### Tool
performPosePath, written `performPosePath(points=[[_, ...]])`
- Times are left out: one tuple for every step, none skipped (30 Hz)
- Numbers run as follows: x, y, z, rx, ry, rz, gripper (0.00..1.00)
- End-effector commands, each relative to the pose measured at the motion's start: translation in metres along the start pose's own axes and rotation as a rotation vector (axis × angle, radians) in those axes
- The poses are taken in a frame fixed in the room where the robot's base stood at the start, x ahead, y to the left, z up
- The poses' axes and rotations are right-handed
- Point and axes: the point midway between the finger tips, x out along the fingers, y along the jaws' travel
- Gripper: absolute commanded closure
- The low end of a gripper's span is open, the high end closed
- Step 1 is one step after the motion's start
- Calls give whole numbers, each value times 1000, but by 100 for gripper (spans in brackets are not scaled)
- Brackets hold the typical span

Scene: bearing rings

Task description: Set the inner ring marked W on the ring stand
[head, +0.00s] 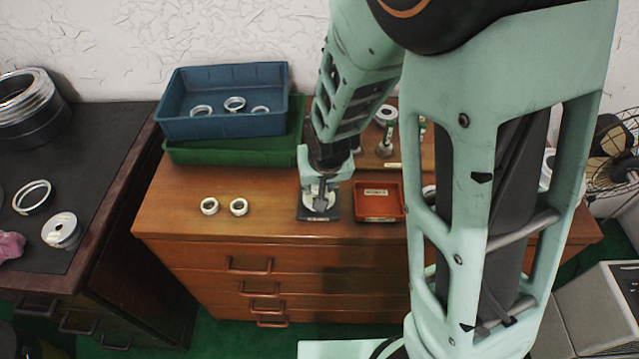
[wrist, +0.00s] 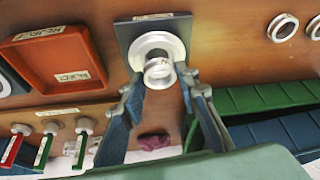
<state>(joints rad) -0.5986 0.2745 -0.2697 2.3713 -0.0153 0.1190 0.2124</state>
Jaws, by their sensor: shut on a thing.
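The ring stand (head: 306,214) is a dark square plate on the wooden cabinet top. In the wrist view the plate (wrist: 126,33) carries a round pale metal piece (wrist: 150,42). My gripper (head: 321,184) is directly over the stand, pointing down. In the wrist view my gripper (wrist: 160,82) is shut on a small shiny metal ring (wrist: 160,79), which overlaps the stand's round piece. I cannot tell whether the ring touches the stand or hangs just above it. No W mark is readable on the ring, and the fingers hide part of its sides.
Two loose rings (head: 209,206) (head: 239,207) lie left of the stand. A red reject tray (head: 379,214) is close on the right. A blue bin (head: 222,126) with rings sits on a green bin (head: 228,151) behind left. Small fixtures (head: 385,148) stand behind right.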

Motion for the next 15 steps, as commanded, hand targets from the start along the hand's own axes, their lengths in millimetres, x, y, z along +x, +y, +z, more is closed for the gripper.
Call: performPosePath(points=[[2,0,1,0,0,0,96],[3,0,1,0,0,0,96],[4,0,2,0,0,0,96],[5,0,2,0,0,0,96],[6,0,2,0,0,0,96],[7,0,3,0,0,0,96],[8,0,3,0,0,0,96],[8,0,4,0,0,0,96],[10,0,4,0,0,0,96],[10,0,4,0,0,0,96],[11,0,5,0,0,0,96],[12,0,5,0,0,0,96],[13,0,6,0,0,0,96],[14,0,6,0,0,0,96],[15,0,6,0,0,0,96]])
